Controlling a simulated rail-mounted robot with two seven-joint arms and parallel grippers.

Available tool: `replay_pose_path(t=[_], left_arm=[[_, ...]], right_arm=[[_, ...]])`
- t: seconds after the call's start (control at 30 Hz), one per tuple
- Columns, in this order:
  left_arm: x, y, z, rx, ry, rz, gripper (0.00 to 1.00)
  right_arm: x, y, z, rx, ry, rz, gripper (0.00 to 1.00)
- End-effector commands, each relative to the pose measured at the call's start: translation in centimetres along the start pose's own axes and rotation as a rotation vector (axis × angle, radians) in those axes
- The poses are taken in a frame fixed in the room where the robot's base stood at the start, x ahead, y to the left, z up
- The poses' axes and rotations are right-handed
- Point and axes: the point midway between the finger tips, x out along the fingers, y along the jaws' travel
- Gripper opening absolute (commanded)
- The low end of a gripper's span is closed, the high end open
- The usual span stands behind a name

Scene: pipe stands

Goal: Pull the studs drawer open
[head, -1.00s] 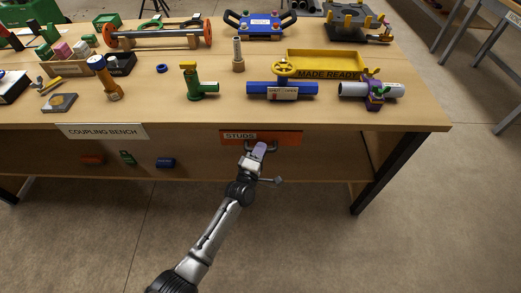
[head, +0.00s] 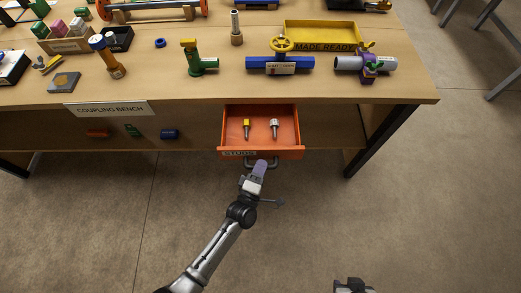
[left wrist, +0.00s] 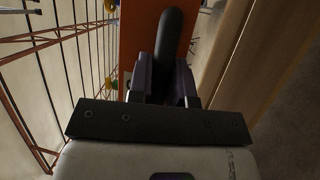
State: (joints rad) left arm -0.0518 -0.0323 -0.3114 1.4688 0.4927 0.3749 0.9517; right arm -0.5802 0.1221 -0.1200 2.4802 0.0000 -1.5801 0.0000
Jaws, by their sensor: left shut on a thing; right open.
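The orange studs drawer (head: 228,148) stands pulled out from under the bench top in the head view. Two studs lie in it: one with a yellow top (head: 246,128) and one with a pale top (head: 274,128). My left gripper (head: 260,166) is at the drawer's front, shut on its dark handle (head: 272,164). In the left wrist view the handle (left wrist: 170,38) runs between the fingers, in front of the orange drawer front (left wrist: 126,45). My right gripper (head: 352,286) shows only partly at the bottom edge, well away from the drawer.
The bench top (head: 130,90) above holds a green valve fitting (head: 198,62), a blue pipe with a yellow wheel (head: 280,64) and a yellow MADE READY tray (head: 350,28). A lower shelf (head: 60,137) holds small parts. The floor before the drawer is clear.

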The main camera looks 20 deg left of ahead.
Motion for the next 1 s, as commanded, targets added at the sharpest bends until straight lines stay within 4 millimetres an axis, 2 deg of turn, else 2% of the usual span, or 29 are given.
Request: replay_pose_path(t=[0.2, 0.6, 0.63, 0.87, 1.0], left_arm=[[-1.3, 0.4, 0.5, 0.0, 0.0, 0.002, 0.0], [-1.5, 0.4, 0.7, 0.001, -0.001, 0.002, 0.0], [-1.5, 0.4, 0.7, 0.001, -0.001, 0.002, 0.2], [-1.5, 0.3, 0.6, 0.001, -0.001, 0.001, 0.42], [-1.5, 0.3, 0.6, 0.001, -0.001, 0.001, 0.44]], right_arm=[[-0.6, -0.1, -0.2, 0.005, 0.001, -0.004, 0.43], [-0.6, -0.2, -0.2, 0.006, 0.0, -0.005, 0.43], [-0.6, -0.2, -0.2, 0.006, 0.0, -0.005, 0.43], [-0.6, 0.0, -0.2, 0.001, 0.0, -0.001, 0.43], [-0.6, 0.1, -0.2, -0.003, -0.001, 0.002, 0.43]])
